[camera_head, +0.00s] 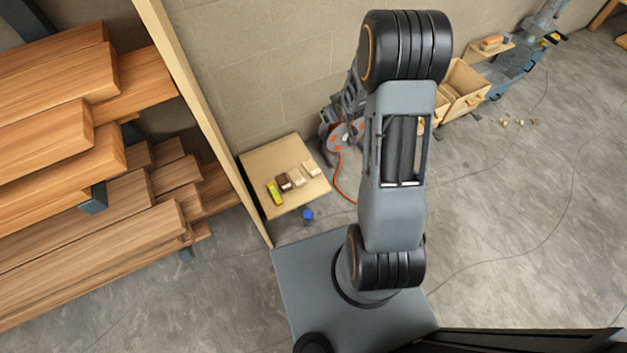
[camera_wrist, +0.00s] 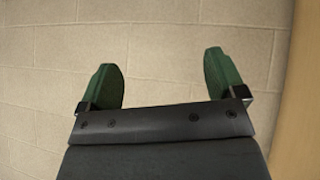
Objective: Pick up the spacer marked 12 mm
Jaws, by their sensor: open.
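Several small blocks lie in a row on a light wooden table in the head view: a yellow-green item (camera_head: 275,193), a dark brown block (camera_head: 285,182), a tan block (camera_head: 297,177) and a pale block (camera_head: 311,168). Any markings are too small to read, so I cannot tell which is the 12 mm spacer. My gripper (camera_wrist: 162,82) shows in the wrist view with its two green fingers apart and nothing between them. It faces a block wall. In the head view my gripper cannot be made out, and my arm stands to the right of the table.
The small table (camera_head: 270,160) stands against the wall beside a wooden post (camera_head: 205,115). Stacked timber (camera_head: 60,130) fills the left. A blue object (camera_head: 307,215) is by the table's front edge. An orange cable (camera_head: 342,180) hangs beside it. Wooden bins (camera_head: 463,88) stand back right; the right floor is mostly clear.

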